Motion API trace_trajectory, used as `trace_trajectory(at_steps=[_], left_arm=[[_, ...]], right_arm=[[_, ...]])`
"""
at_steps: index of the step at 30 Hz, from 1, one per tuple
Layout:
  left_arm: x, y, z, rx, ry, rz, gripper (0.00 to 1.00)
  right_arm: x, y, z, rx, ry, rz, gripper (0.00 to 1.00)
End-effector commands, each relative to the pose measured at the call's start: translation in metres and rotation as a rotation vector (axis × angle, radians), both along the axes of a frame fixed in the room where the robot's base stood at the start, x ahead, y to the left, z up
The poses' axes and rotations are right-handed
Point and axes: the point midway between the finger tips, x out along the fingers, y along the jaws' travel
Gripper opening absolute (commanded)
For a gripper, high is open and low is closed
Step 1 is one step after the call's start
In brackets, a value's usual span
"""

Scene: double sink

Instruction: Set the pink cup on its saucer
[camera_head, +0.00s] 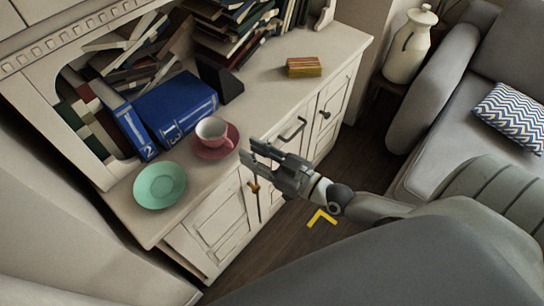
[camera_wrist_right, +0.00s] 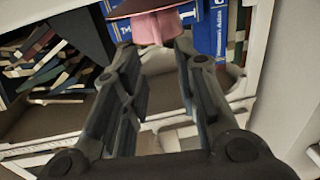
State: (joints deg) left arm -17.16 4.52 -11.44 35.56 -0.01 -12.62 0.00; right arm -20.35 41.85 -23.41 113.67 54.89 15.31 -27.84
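The pink cup (camera_head: 211,131), white inside, stands over the pink-red saucer (camera_head: 222,151) on the cabinet top. I cannot tell whether it rests fully on the saucer. My right gripper (camera_head: 247,148) is at the cabinet's front edge, just right of the saucer, open and empty. In the right wrist view, the two fingers (camera_wrist_right: 157,47) are spread, and the pink cup (camera_wrist_right: 155,28) shows beyond and between their tips. The dark red saucer (camera_wrist_right: 126,8) shows beside it, cut off by the top edge. My left gripper is not in view.
A green plate (camera_head: 160,186) lies left of the cup. Blue books (camera_head: 176,108) stand behind, with book piles further back. A small yellow-red block (camera_head: 304,67) lies toward the back right.

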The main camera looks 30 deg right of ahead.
Motion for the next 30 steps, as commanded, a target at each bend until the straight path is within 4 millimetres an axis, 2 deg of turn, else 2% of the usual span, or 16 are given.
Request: trace_trajectory(at_steps=[3,10,15,23,26,29,30], left_arm=[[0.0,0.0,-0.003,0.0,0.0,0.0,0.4],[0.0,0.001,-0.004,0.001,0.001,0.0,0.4],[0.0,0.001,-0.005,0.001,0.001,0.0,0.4],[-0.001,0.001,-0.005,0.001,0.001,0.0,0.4],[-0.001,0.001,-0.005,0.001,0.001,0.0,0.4],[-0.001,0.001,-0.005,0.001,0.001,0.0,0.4],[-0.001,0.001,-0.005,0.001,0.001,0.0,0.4]], right_arm=[[-0.018,-0.009,-0.002,-0.003,0.004,0.001,0.28],[-0.041,-0.02,-0.001,-0.002,0.002,0.0,0.28],[-0.048,-0.023,0.0,0.0,0.0,0.001,0.28],[-0.048,-0.024,0.0,-0.001,0.0,0.0,0.28],[-0.046,-0.029,-0.013,-0.017,0.017,-0.012,0.28],[-0.041,-0.043,-0.047,-0.064,0.064,-0.044,0.28],[-0.04,-0.051,-0.068,-0.091,0.094,-0.062,0.28]])
